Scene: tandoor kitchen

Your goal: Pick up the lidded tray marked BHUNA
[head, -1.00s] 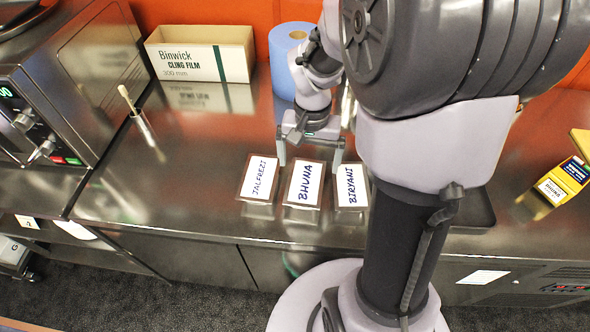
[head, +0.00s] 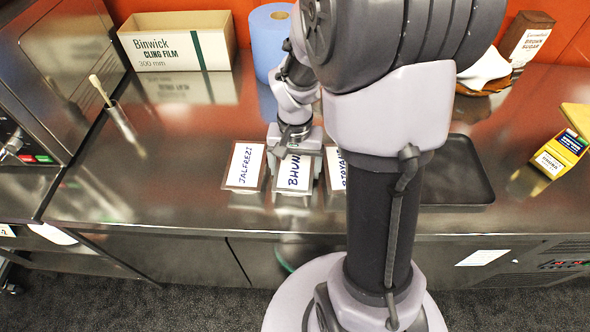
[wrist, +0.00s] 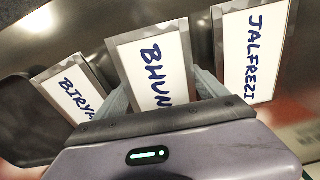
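The tray marked BHUNA (head: 293,174) lies on the steel counter between two similar trays, its label partly covered by my gripper (head: 294,160). In the wrist view the BHUNA tray (wrist: 152,60) reaches up from between the two fingers of my gripper (wrist: 163,95), with its lower end hidden behind the gripper body. The fingers are spread, one along each side of the tray; whether they touch it I cannot tell. The JALFREZI tray (head: 244,166) is just left of it in the head view. The BIRYANI tray (head: 335,168) is just right, partly hidden by my arm.
A cling film box (head: 175,42) and a blue roll (head: 266,45) stand at the back. A brush in a holder (head: 118,115) is at left. A dark flat tray (head: 458,172) and a yellow box (head: 560,153) are at right. The neighbouring trays leave narrow gaps.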

